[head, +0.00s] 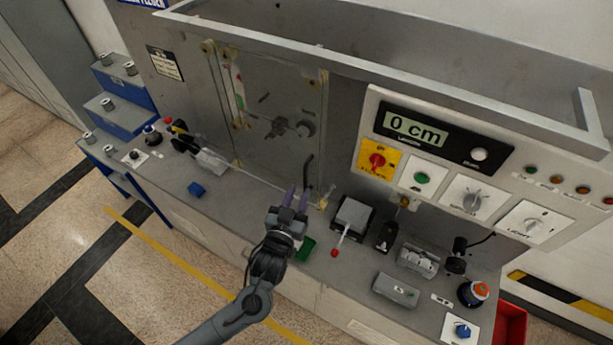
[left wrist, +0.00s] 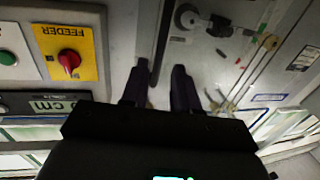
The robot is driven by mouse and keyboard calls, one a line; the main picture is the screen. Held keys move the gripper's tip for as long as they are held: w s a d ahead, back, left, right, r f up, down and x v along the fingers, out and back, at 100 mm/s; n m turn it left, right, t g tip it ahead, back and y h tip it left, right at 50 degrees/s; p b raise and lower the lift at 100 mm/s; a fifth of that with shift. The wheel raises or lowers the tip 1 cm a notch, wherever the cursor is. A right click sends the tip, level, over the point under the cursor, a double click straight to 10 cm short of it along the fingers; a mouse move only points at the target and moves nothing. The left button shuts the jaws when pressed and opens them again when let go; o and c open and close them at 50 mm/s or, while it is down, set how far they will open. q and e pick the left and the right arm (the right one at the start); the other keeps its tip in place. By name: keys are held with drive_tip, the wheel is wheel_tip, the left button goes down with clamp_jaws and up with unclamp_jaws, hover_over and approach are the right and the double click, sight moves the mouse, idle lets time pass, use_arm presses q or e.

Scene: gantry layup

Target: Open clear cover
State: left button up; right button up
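The clear cover (head: 275,95) is a see-through panel on the front of the grey machine, with brass-coloured fittings along its left side. It appears closed over the knobs and linkage behind it. A black handle (head: 308,172) is near its lower right corner. My left gripper (head: 292,198) has dark purple fingers and is just left of and below the handle. In the left wrist view, its fingers (left wrist: 161,88) are apart with a gap between them, and the clear cover (left wrist: 222,65) lies ahead. Whether a finger touches the handle cannot be told. My right gripper is out of view.
A control panel with a display (head: 418,127) and a yellow FEEDER switch (head: 377,161) is right of the cover. The ledge below holds a red-knobbed lever box (head: 352,217), a green block (head: 306,248) and a blue block (head: 197,189). A rail (head: 400,75) runs above.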

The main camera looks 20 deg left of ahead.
sight(305, 180)
use_arm(q)
drive_tip(key=shift+w+p, duration=0.5)
drive_tip(key=shift+w, duration=2.65)
clamp_jaws()
